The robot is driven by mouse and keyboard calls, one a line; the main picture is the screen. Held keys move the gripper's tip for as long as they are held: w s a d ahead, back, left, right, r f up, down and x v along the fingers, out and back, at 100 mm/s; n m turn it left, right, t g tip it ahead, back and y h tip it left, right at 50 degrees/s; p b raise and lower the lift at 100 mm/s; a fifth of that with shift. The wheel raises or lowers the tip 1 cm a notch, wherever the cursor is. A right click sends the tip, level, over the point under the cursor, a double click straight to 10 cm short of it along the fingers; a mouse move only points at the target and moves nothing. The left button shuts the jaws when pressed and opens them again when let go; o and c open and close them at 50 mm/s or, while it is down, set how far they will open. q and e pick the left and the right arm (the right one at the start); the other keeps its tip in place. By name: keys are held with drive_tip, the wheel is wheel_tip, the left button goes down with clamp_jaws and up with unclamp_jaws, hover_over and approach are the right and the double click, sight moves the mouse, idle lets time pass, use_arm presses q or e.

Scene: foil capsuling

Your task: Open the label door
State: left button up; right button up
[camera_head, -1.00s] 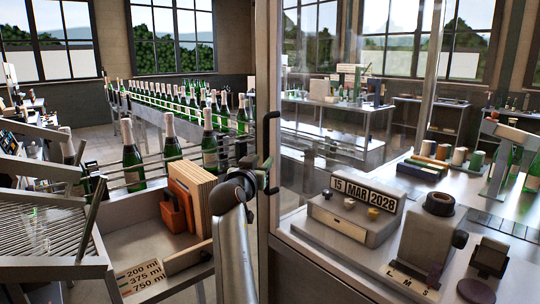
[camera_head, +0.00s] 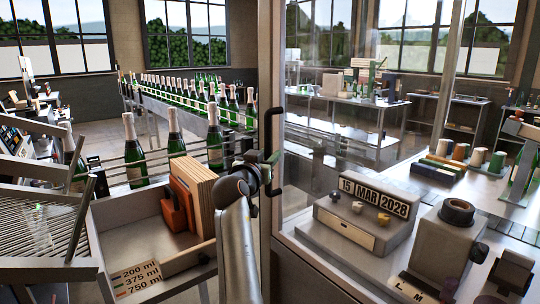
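The label door (camera_head: 271,60) is a tall metal-framed panel, apparently with clear glass to the right of its upright. A black bar handle (camera_head: 269,128) stands upright on this frame, near the centre of the head view. My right arm rises from the bottom centre, and my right gripper (camera_head: 266,178) is at the lower end of the handle. The gripper is small and dark against the handle, so I cannot tell whether its fingers are closed around it. The door looks closed, though its far edges are hard to make out. My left gripper is not in view.
A bin (camera_head: 150,235) with wooden boards (camera_head: 197,193) and an orange block (camera_head: 183,203) stands left of my arm. Green bottles (camera_head: 134,155) line a conveyor behind. Right of the door frame, a date unit (camera_head: 350,232) reading "15 MAR 2028" sits on a bench.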

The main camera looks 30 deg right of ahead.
clamp_jaws()
idle(0.3)
idle(1.2)
